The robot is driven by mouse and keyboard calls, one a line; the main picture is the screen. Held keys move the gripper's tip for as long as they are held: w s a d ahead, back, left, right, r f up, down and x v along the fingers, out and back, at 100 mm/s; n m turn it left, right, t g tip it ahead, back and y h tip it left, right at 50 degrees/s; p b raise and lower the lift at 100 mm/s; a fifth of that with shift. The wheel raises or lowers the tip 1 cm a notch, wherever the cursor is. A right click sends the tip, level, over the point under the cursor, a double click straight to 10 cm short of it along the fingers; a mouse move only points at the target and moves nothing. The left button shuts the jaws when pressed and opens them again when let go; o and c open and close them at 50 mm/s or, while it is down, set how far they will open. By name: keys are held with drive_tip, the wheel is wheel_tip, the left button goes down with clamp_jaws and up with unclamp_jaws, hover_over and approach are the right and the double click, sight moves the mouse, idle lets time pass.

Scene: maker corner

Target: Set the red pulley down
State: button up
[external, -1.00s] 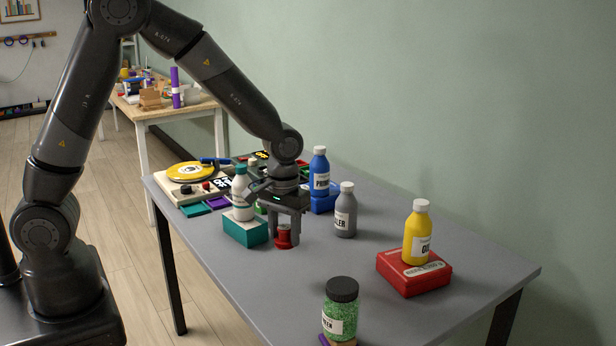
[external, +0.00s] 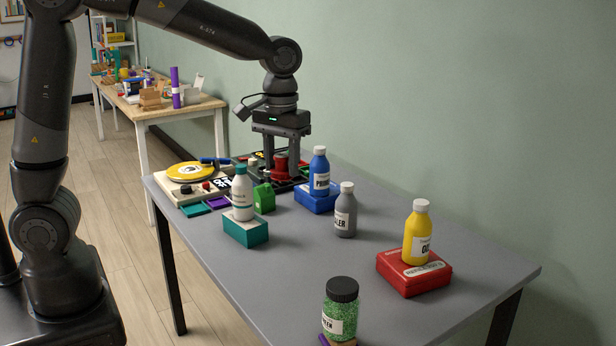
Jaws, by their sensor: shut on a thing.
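My gripper (external: 281,160) points straight down over the far part of the grey table, beyond the white bottle. Its fingers are shut on the red pulley (external: 281,167), which hangs between the fingertips. In this view the pulley overlaps a dark tray or board with colored pieces behind it. I cannot tell how high the pulley is above what lies below.
A white bottle (external: 242,196) stands on a teal box (external: 245,231), with a green block (external: 263,197) beside it. A blue bottle (external: 319,172) stands on a blue box. A grey bottle (external: 345,212) and a yellow bottle (external: 415,234) stand nearer. The middle front of the table (external: 310,265) is clear.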

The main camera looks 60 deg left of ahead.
wheel_tip(320, 180, up, 2)
drive_tip(key=shift+r, duration=0.2)
drive_tip(key=w+a+n, duration=0.2)
drive_tip(key=a, duration=0.8)
drive_tip(key=n, duration=0.5)
hover_over(201, 223)
wheel_tip(201, 223, down, 29)
drive_tip(key=shift+s+f, duration=0.1)
drive_tip(key=shift+f, duration=0.1)
drive_tip(key=o, duration=1)
drive_tip(key=shift+c, duration=0.2)
